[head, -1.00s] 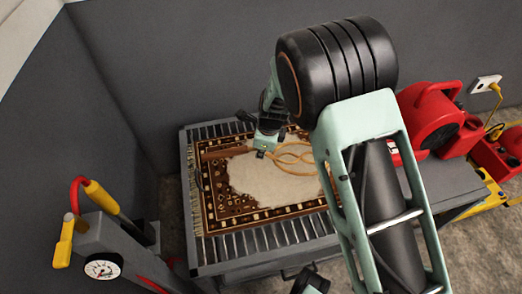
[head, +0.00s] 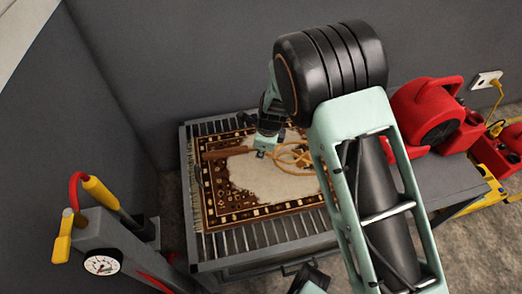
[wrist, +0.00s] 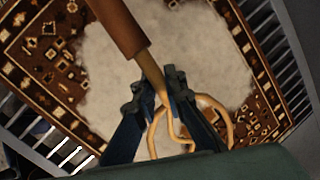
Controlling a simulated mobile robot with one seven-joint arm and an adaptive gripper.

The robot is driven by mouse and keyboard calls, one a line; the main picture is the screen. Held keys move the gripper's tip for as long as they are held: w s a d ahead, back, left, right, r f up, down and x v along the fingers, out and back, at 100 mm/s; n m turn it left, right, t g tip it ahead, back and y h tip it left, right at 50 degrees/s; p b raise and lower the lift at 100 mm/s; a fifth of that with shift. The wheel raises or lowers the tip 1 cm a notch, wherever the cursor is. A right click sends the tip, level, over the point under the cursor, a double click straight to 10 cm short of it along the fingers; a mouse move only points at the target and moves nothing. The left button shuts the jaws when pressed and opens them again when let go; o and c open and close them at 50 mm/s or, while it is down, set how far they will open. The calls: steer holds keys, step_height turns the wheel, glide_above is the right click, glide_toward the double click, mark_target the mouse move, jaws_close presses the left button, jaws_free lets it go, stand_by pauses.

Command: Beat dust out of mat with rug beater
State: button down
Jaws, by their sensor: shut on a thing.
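The mat (head: 222,208) is a brown patterned rug with a fringed left edge, lying on a slatted grey rack. A pale, ragged dusty patch (head: 255,178) covers much of its middle. The rug beater has a brown handle (head: 224,153) and looped tan cane. My gripper (head: 266,146) is shut on the beater's cane neck, just beyond the handle, over the mat. In the wrist view, the fingers (wrist: 160,95) close around the neck; the handle (wrist: 118,25) points up and left. The loops are partly hidden by my gripper and arm. I cannot tell whether the beater touches the mat.
The slatted rack (head: 210,252) stands near grey walls. A red blower (head: 432,108) sits to the right on a grey surface, with a yellow-corded outlet (head: 486,80) behind. A grey post with a gauge (head: 101,263) and yellow-handled hose stands at the front left.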

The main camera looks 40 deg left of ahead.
steer(key=shift+r, duration=0.7)
steer(key=shift+f, duration=0.1)
step_height(320, 180, down, 6)
steer(key=b, duration=0.3)
steer(key=shift+r, duration=0.25)
step_height(320, 180, up, 5)
steer(key=p, duration=0.4)
steer(key=shift+f, duration=0.1)
steer(key=shift+f, duration=0.1)
steer(key=shift+a, duration=0.1)
